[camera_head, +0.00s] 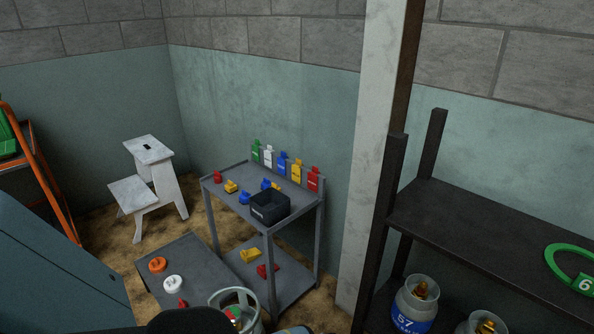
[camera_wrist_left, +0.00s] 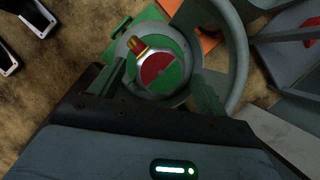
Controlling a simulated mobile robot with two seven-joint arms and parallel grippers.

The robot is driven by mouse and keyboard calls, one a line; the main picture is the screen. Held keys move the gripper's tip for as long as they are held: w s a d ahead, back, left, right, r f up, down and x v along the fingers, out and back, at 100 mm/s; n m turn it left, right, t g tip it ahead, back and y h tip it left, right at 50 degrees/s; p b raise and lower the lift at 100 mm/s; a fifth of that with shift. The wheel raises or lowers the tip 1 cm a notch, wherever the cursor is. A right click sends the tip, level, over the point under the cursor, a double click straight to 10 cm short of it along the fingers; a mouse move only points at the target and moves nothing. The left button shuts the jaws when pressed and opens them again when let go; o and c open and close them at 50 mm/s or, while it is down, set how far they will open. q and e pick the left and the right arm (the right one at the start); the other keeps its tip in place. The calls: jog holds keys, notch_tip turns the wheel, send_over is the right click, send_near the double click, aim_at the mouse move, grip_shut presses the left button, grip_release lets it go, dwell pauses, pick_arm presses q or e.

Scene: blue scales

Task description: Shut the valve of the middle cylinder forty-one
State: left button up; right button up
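A gas cylinder with a pale ring collar (camera_head: 218,295) stands at the bottom of the head view; its number is not visible. Its valve knob (camera_wrist_left: 160,72), a disc half red and half green, shows in the left wrist view inside the collar (camera_wrist_left: 238,60), with a brass outlet (camera_wrist_left: 136,45) beside it. My left gripper (camera_wrist_left: 160,88) is open, one finger on each side of the knob, with gaps visible; contact cannot be told. In the head view a dark part of my arm covers some of the cylinder. My right gripper is not in view.
A grey trolley (camera_head: 290,218) holds a black bin (camera_head: 269,207) and coloured caps. A low grey surface (camera_head: 205,262) carries orange, white and red caps. A white step stool (camera_head: 130,190) stands at left.

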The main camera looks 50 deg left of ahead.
pick_arm(q)
jog(key=shift+w+r, duration=0.1)
jog(key=shift+r, duration=0.05)
jog(key=p+v, duration=0.3)
jog(key=v, duration=0.4)
jog(key=shift+r, duration=0.2)
jog(key=shift+d, duration=0.1)
dwell(0.3)
